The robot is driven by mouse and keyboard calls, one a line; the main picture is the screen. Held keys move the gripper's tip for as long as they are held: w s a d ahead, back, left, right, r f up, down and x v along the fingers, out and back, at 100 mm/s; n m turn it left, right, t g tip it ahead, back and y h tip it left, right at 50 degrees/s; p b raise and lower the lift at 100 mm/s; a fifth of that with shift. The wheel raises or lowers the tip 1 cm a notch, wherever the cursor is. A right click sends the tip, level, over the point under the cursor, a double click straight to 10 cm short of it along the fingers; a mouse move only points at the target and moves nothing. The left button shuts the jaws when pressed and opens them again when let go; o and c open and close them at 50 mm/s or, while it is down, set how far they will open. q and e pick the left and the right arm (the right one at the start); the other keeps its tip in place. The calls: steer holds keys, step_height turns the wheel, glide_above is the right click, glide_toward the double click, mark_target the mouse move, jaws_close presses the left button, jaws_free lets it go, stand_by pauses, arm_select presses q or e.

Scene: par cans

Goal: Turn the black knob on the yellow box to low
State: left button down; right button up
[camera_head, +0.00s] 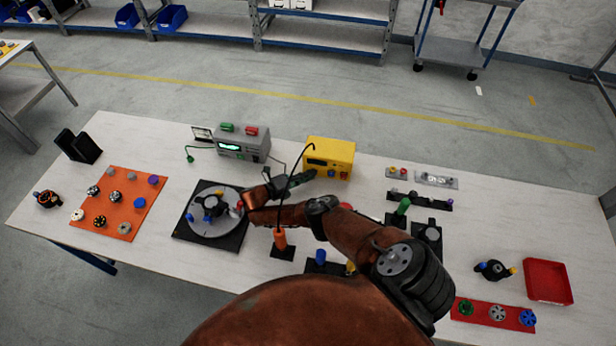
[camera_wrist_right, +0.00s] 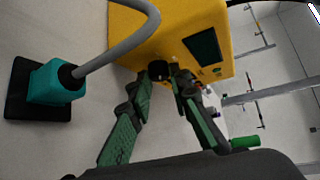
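The yellow box (camera_head: 341,149) stands at the back middle of the table, with a dark display on its front. It also fills the top of the right wrist view (camera_wrist_right: 172,42). In that view the black knob (camera_wrist_right: 158,70) sits on the box's lower front, at the fingertips. My right gripper (camera_head: 308,174) reaches the box's front left corner and hides the knob in the head view. In the wrist view its two green-black fingers (camera_wrist_right: 164,78) are apart, with a gap between the tips; contact with the knob is unclear. My left gripper is not in view.
A grey instrument (camera_head: 243,146) stands left of the box. A black cable arches over my right arm from an orange holder (camera_head: 280,239). A turntable (camera_head: 215,222) and an orange board (camera_head: 118,180) with knobs lie left; a red tray (camera_head: 548,281) lies right.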

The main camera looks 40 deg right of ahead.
steer(key=o, duration=0.4)
steer(key=shift+d, duration=0.1)
steer(key=shift+v, duration=4)
steer(key=shift+f, duration=0.1)
steer(key=shift+x, duration=3.95)
